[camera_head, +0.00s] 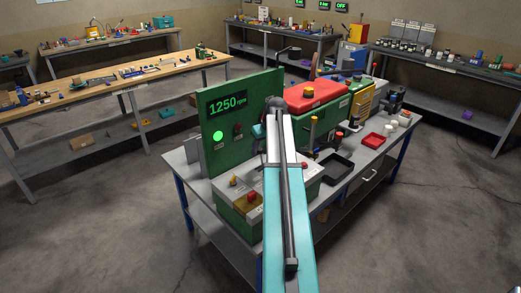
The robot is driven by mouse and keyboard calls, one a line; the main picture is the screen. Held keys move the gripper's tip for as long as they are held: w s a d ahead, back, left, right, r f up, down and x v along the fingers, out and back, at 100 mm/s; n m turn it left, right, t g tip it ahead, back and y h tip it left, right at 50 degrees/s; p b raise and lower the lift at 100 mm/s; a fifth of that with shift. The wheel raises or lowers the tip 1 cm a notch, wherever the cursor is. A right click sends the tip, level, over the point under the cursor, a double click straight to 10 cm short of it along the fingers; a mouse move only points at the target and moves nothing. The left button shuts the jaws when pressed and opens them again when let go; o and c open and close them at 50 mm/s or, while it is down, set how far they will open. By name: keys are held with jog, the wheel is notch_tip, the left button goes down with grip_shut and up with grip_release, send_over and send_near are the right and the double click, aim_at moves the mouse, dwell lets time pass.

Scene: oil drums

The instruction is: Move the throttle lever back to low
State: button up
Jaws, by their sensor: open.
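A green engine stand panel (222,155) on the grey workbench carries a display (228,103) reading 1250 rpm. A lit green lamp (217,136) and a dark red knob (238,128) sit below the display. My teal and grey arm reaches up from the bottom of the picture towards the panel's right side. My gripper (258,131) is small, mostly covered by my own arm, and near the panel's right part; its fingers are hard to make out. I cannot pick out the throttle lever for certain. An upright lever with a yellow top (313,121) stands right of my arm.
Open floor surrounds the bench.

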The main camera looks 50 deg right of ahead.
jog(key=shift+x, duration=0.85)
grip_shut()
